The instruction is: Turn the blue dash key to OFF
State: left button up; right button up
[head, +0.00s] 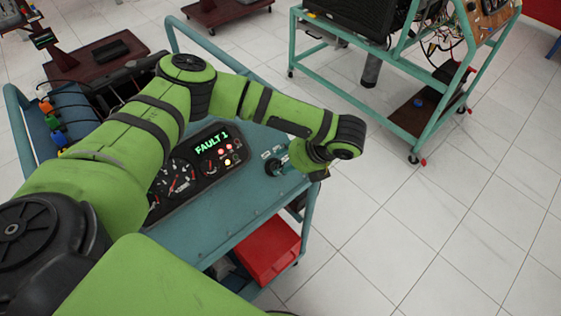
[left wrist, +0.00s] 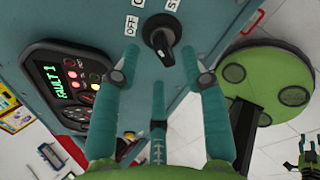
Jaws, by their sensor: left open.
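The dash key (left wrist: 160,38) shows in the left wrist view as a dark knob on the teal panel, its grip slanting toward the lower right. An OFF label (left wrist: 130,27) lies to its left, with two partly cut-off labels above it. My left gripper (left wrist: 160,54) is open, one teal finger on each side below the knob; I cannot tell whether either touches it. In the head view my left gripper (head: 284,163) is over the panel's right end and hides much of the key area. A small green-and-dark gripper, seemingly my right one (left wrist: 309,156), shows at the lower right.
The gauge cluster (head: 190,168) reads FAULT 1 with lit lamps, left of the gripper. The teal cart (head: 225,222) holds the panel, with a red box (head: 268,252) below. Another teal-framed trainer (head: 430,125) stands at the upper right. Floor to the right is clear.

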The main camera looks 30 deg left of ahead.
aim_at(280, 164)
pick_arm(q)
jog(key=shift+x, duration=1.8)
jog(key=shift+c, duration=0.4)
grip_shut()
jog(key=shift+p, duration=0.35)
